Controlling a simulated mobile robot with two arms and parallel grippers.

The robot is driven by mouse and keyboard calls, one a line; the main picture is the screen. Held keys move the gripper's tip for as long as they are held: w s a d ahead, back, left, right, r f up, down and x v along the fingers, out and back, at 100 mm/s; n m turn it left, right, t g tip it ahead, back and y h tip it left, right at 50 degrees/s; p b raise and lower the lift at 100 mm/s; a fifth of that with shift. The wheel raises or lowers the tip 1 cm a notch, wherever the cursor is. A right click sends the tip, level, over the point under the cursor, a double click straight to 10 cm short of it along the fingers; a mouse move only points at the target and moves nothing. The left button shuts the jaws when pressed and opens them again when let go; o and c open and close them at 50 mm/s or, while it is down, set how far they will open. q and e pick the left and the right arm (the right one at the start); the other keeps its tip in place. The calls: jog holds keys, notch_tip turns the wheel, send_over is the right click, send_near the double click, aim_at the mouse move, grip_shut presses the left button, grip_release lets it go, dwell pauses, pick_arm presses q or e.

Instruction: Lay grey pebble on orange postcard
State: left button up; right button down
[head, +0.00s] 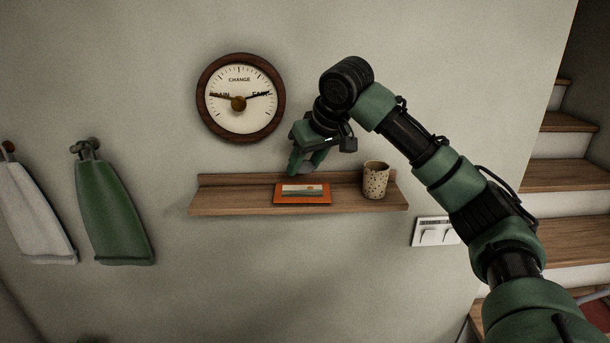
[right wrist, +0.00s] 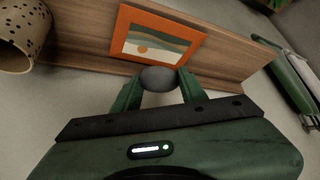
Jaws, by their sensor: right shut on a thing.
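The orange postcard (head: 303,194) lies on a narrow wooden wall shelf (head: 235,202), and it also shows in the right wrist view (right wrist: 124,30) with a landscape picture inside an orange border. My right gripper (head: 303,172) is above the shelf, just over the back of the postcard in the head view. In the right wrist view, the gripper (right wrist: 160,82) is shut on the grey pebble (right wrist: 158,78), which sits between the fingertips near the postcard's edge. The pebble is not clear in the head view. My left gripper is not in view.
A speckled cup (head: 375,180) stands on the shelf right of the postcard. A round dial (head: 240,125) hangs above. A green towel (head: 112,210) and a pale towel (head: 35,215) hang at left. The shelf's left end is clear. Stairs (head: 565,175) rise at right.

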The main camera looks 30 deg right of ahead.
aim_at(306, 172)
notch_tip(306, 172, down, 3)
jog(key=shift+f+p, duration=0.1)
jog(key=shift+p, duration=0.35)
jog(key=shift+f, duration=0.45)
jog(key=c, duration=0.8)
grip_release()
jog(key=shift+f, duration=0.1)
jog(key=shift+s+r, duration=0.15)
jog(key=shift+r, duration=0.15)
jog(key=b+v, duration=0.4)
jog(key=v, duration=0.7)
jog(key=shift+r, duration=0.3)
